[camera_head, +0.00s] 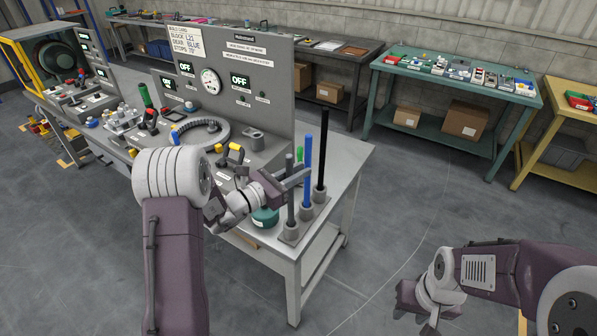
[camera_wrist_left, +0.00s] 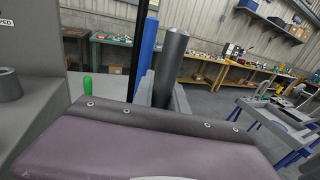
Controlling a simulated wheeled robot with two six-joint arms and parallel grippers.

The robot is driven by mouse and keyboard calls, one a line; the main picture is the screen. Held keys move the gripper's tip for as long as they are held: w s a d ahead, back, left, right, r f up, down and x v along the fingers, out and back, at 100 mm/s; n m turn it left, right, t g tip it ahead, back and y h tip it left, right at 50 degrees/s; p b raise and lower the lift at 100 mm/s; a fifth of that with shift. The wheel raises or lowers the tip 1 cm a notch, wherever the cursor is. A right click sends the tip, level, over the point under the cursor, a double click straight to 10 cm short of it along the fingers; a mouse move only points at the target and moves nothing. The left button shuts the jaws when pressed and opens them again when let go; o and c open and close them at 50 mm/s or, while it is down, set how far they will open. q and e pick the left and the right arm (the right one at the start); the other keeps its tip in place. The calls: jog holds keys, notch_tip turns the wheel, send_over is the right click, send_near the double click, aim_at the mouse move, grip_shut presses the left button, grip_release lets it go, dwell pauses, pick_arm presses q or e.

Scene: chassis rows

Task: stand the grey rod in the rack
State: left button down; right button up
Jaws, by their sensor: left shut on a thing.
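The grey rod (camera_head: 290,198) is upright between the fingers of my left gripper (camera_head: 296,178), which is shut on it. It also shows in the left wrist view (camera_wrist_left: 171,68), between the two fingers. Its lower end is at the nearest grey socket (camera_head: 291,236) of the rack at the bench's right end. I cannot tell whether it is seated or just above. A blue rod (camera_head: 308,165) and a taller black rod (camera_head: 322,150) stand in the other sockets. My right gripper (camera_head: 424,305) is at the lower right, away from the bench; its fingers are unclear.
A green upright piece (camera_head: 300,154) shows behind the grey rod. A teal round item (camera_head: 264,217) sits left of the rack. A grey panel (camera_head: 245,75) with a gauge rises behind the bench. Open floor (camera_head: 400,200) lies to the right, before a green table (camera_head: 460,75).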

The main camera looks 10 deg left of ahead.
pick_arm(q)
notch_tip(320, 180, down, 3)
jog(key=b, duration=0.3)
jog(key=shift+f, duration=0.1)
dwell(0.6)
jog(key=c, duration=1.3)
grip_release()
jog(key=shift+o, duration=0.2)
jog(key=b+v, duration=0.1)
jog(key=v, duration=0.8)
